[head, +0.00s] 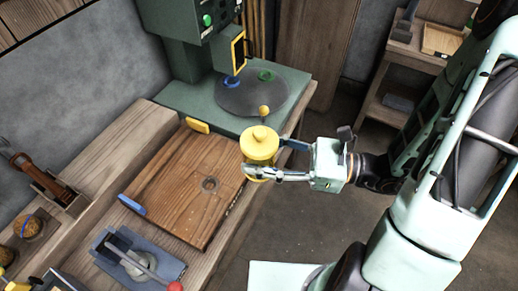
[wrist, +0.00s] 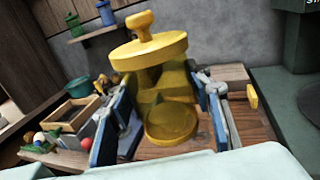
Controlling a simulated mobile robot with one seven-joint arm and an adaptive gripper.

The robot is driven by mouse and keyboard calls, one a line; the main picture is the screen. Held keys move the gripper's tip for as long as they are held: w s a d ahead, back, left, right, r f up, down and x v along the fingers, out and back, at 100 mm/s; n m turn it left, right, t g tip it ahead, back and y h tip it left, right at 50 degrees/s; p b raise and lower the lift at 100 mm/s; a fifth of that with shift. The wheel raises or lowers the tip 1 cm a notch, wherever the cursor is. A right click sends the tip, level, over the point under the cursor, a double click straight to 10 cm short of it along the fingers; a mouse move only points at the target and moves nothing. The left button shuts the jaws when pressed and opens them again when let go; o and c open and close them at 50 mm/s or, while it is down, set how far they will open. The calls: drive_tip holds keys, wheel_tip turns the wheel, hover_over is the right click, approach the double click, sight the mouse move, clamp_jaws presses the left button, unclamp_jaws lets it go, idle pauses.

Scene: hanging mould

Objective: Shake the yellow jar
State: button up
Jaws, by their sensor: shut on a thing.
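The yellow jar (head: 259,145) has a round lid with a knob on top. My gripper (head: 268,163) is shut on the jar and holds it above the right edge of the wooden board. In the wrist view the jar (wrist: 155,75) stands between the two blue-lined fingers (wrist: 165,115), one on each side, and looks slightly tilted there. The fingers hide part of its sides.
A wooden board (head: 170,190) with yellow and blue end pieces lies on the bench. A green machine with a dark round plate (head: 240,97) stands behind. A grey-blue clamp device (head: 135,262) sits at the front left. Open floor (head: 300,225) lies right of the bench.

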sight(266, 135)
drive_tip(key=shift+f, duration=0.1)
wheel_tip(266, 135, up, 7)
drive_tip(key=p, duration=0.7)
wheel_tip(266, 135, down, 7)
drive_tip(key=b, duration=0.6)
drive_tip(key=shift+f, duration=0.15)
drive_tip(key=shift+r, duration=0.25)
wheel_tip(266, 135, up, 7)
drive_tip(key=p, duration=0.7)
drive_tip(key=shift+f, duration=0.1)
